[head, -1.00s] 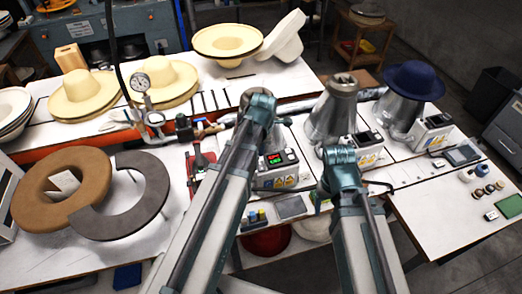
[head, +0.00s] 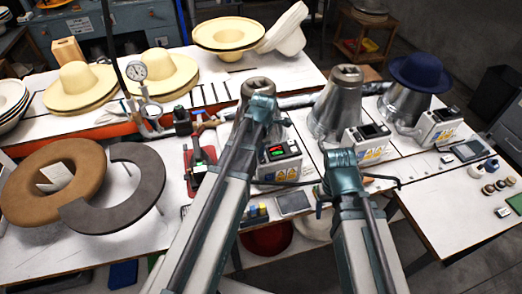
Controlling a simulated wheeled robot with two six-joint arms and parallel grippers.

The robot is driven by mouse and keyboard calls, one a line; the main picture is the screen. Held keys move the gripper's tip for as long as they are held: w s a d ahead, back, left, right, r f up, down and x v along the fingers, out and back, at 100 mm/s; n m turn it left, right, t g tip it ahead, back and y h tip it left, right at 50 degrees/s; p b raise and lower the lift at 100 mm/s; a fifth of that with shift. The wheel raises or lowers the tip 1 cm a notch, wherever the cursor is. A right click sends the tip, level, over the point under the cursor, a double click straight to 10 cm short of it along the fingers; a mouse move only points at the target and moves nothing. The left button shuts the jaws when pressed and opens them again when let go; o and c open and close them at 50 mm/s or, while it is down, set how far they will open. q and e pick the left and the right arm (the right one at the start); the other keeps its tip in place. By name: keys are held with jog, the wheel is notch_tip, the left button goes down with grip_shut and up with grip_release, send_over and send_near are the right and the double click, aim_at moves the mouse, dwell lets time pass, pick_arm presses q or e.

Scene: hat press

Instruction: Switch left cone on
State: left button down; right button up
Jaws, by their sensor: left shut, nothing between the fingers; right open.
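The left cone (head: 255,87) is a grey metal cone with a notched top. It stands behind my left gripper, which hides much of it. Its control box (head: 278,165) has a display lit red and green and sits right of my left forearm. My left gripper (head: 262,104) is shut and empty, in front of the cone in the picture; I cannot tell whether it touches. My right gripper (head: 341,159) is open, in front of the middle cone (head: 333,108), with its fingers mostly hidden by the wrist.
A right cone (head: 403,105) wears a blue hat (head: 419,73). A pressure gauge (head: 136,71) on a stand and a red-based tool (head: 198,163) stand left of my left arm. Brown (head: 50,185) and grey (head: 112,205) rings lie at left. Pale hats (head: 83,85) are behind.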

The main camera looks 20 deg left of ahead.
pick_arm(q)
jog(key=shift+w+a+f+g+h+b, duration=0.2)
jog(key=shift+f+g+h+b, duration=0.1)
jog(key=shift+f+g+b, duration=0.15)
jog(key=shift+s+d+r, duration=0.1)
jog(key=shift+s+r, duration=0.05)
pick_arm(e)
jog(key=shift+s+d+f, duration=0.15)
jog(key=shift+s+f, duration=0.2)
jog(key=shift+f, duration=0.05)
pick_arm(q)
jog(key=shift+s, duration=0.15)
